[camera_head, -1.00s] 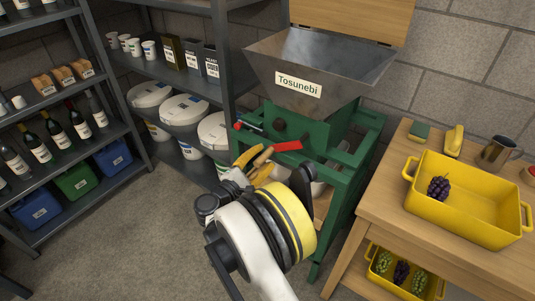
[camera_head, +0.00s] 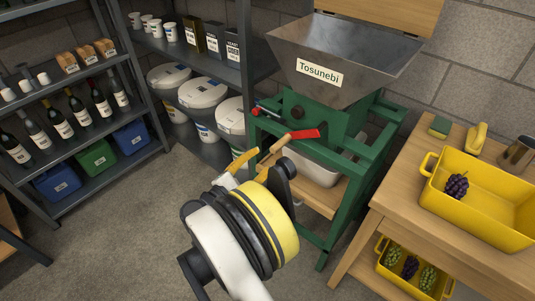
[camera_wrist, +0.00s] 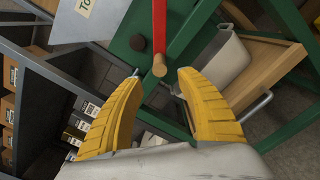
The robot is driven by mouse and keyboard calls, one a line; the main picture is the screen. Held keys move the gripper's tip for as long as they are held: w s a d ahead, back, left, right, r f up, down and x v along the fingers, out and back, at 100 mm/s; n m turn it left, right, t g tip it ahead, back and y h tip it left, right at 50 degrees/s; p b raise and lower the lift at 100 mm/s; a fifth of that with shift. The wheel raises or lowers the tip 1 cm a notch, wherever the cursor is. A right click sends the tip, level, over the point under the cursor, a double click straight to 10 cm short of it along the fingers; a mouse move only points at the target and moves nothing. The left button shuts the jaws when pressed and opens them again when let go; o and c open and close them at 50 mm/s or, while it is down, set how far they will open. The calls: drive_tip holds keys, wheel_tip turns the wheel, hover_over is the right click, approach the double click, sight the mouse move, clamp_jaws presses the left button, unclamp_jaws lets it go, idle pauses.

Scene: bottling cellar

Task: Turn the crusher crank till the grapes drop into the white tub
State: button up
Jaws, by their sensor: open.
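The crusher has a grey steel hopper (camera_head: 340,55) labelled Tosunebi on a green frame (camera_head: 330,240). Its crank has a red arm (camera_head: 304,134) and a wooden handle (camera_head: 281,143). In the wrist view the handle (camera_wrist: 159,66) points toward the camera, just beyond and between the fingertips. My gripper (camera_wrist: 157,72) has its two yellow fingers apart, with nothing seen held. In the head view my gripper (camera_head: 253,165) is at the crank's near left, partly hidden by my own arm. The white tub (camera_head: 316,170) sits on a wooden shelf under the hopper. The hopper's inside is mostly hidden.
A wooden table (camera_head: 395,210) at right bears a yellow crate (camera_head: 440,205) with dark grapes (camera_head: 456,186). Another yellow crate (camera_head: 383,268) with several bunches is below. Shelves with bottles (camera_head: 56,121) and white-lidded buckets (camera_head: 203,92) stand left. Floor in front is open.

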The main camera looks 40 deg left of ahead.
sight(278, 146)
drive_tip(key=n, duration=0.2)
drive_tip(key=s+n+p, duration=0.1)
drive_tip(key=n, duration=0.1)
drive_tip(key=shift+r+n+p, duration=0.2)
drive_tip(key=shift+n+p, duration=0.1)
drive_tip(key=w+n, duration=0.1)
drive_tip(key=w, duration=0.2)
drive_tip(key=w+n+b, duration=0.1)
drive_tip(key=w+n, duration=0.1)
drive_tip(key=w+n+b, duration=0.1)
drive_tip(key=w, duration=0.2)
drive_tip(key=shift+w+d+f, duration=0.3)
drive_tip(key=shift+w+d, duration=0.05)
drive_tip(key=shift+d, duration=0.05)
drive_tip(key=shift+w+r+b, duration=0.1)
drive_tip(key=shift+w+b, duration=0.2)
drive_tip(key=shift+w, duration=0.3)
clamp_jaws()
